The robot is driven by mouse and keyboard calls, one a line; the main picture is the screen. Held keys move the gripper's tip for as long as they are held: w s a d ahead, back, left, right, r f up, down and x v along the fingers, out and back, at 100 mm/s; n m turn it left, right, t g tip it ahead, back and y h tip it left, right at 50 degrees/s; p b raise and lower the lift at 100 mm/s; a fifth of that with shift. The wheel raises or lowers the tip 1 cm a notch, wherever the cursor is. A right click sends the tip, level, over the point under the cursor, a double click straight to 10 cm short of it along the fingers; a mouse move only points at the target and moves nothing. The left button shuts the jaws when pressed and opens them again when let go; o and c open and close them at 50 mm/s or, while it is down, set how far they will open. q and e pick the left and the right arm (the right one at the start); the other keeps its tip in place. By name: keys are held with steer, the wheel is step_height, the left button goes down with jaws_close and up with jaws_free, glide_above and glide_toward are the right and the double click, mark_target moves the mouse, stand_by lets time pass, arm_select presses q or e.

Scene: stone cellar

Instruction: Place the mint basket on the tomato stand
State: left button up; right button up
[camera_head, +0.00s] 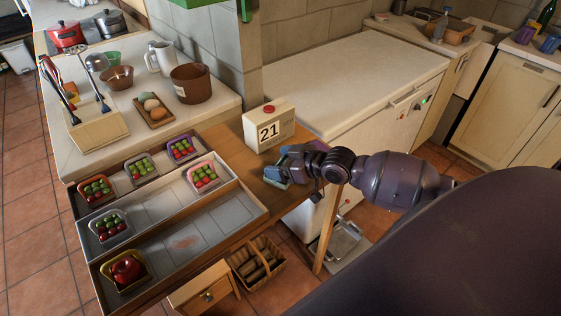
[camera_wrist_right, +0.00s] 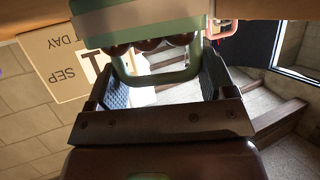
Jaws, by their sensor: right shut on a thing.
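The mint basket (camera_wrist_right: 140,22) is seen close up in the right wrist view, with its handle between the fingers of my right gripper (camera_wrist_right: 163,82) and dark round fruit in it. In the head view my right gripper (camera_head: 284,170) is shut at the wooden table's right end, beside the calendar; it largely hides the basket there. The tomato stand (camera_head: 205,238), a stepped tray with several rows, is to the left. It bears several small baskets of red and green fruit; the right part of its front row is bare. My left gripper is not in view.
A calendar block (camera_head: 268,125) reading 21 stands behind my right gripper. A yellow basket (camera_head: 127,270) sits at the front row's left end, a pink one (camera_head: 202,175) at the middle row's right end. A wicker basket (camera_head: 257,262) is below the table.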

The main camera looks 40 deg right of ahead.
steer(key=shift+f, duration=0.15)
steer(key=o, duration=0.9)
steer(key=v, duration=1.1)
steer(key=s+a+f+m+h, duration=0.1)
steer(key=s+a+f+h, duration=0.1)
steer(key=f, duration=0.3)
steer(key=s+a+f+m+h, duration=0.2)
steer(key=s+a+f, duration=0.2)
steer(key=s+f, duration=0.1)
steer(key=s+a+f+m+h, duration=0.1)
steer(key=s+a+f+h, duration=0.1)
steer(key=f, duration=0.4)
steer(key=shift+s+a+f+p, duration=0.2)
steer(key=shift+s+a+p, duration=0.25)
steer(key=shift+s, duration=0.45)
